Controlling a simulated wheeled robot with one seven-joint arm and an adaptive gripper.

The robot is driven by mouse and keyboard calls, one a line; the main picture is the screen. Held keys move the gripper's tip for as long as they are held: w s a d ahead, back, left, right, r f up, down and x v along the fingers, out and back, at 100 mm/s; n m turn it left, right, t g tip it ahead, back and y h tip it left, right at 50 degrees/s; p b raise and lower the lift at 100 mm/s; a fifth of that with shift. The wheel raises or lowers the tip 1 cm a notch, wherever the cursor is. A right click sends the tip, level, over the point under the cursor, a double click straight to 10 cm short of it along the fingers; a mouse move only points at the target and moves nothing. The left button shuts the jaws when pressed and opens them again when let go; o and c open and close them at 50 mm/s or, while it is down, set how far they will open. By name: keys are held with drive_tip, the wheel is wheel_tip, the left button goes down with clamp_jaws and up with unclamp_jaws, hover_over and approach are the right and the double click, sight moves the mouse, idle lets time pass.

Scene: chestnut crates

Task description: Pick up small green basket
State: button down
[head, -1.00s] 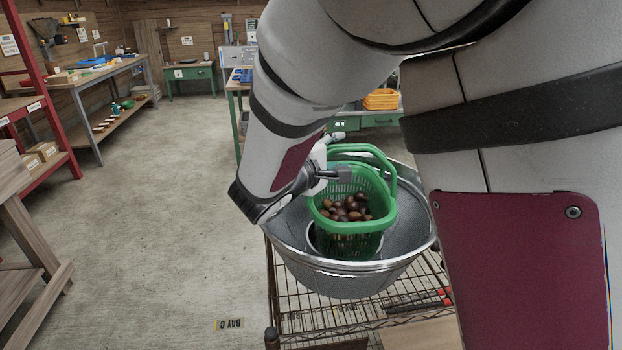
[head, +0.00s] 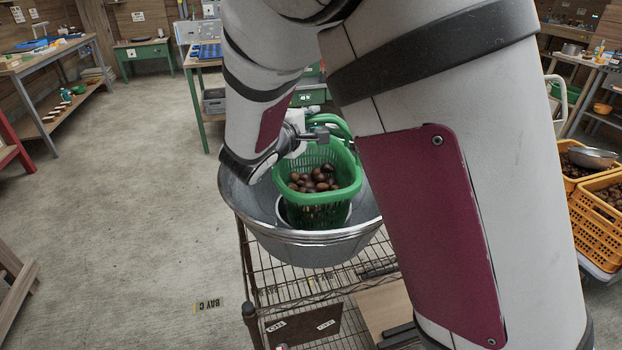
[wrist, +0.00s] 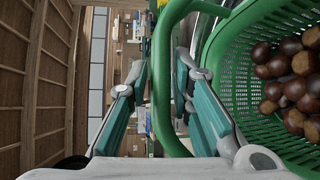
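The small green basket (head: 318,188) sits upright inside a round grey metal tub (head: 312,250) in the head view, with brown chestnuts (head: 312,179) in it. My gripper (head: 318,136) is at the basket's far upper side, by its raised handle (head: 342,130). In the wrist view, my gripper (wrist: 165,75) has its two fingers apart, with the green handle (wrist: 162,95) running between them. The basket's slatted wall (wrist: 235,75) and chestnuts show at the right. Whether a finger touches the handle I cannot tell. My arm hides part of the tub.
The tub stands on a wire rack (head: 300,283). A green table (head: 145,52) and workbenches stand behind. The concrete floor (head: 130,190) at left is clear.

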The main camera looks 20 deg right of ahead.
drive_tip(key=shift+r, duration=0.15)
wheel_tip(320, 180, up, 10)
drive_tip(key=shift+p, duration=0.4)
idle(0.3)
drive_tip(key=c, duration=2.1)
unclamp_jaws()
drive_tip(key=shift+c, duration=0.2)
clamp_jaws()
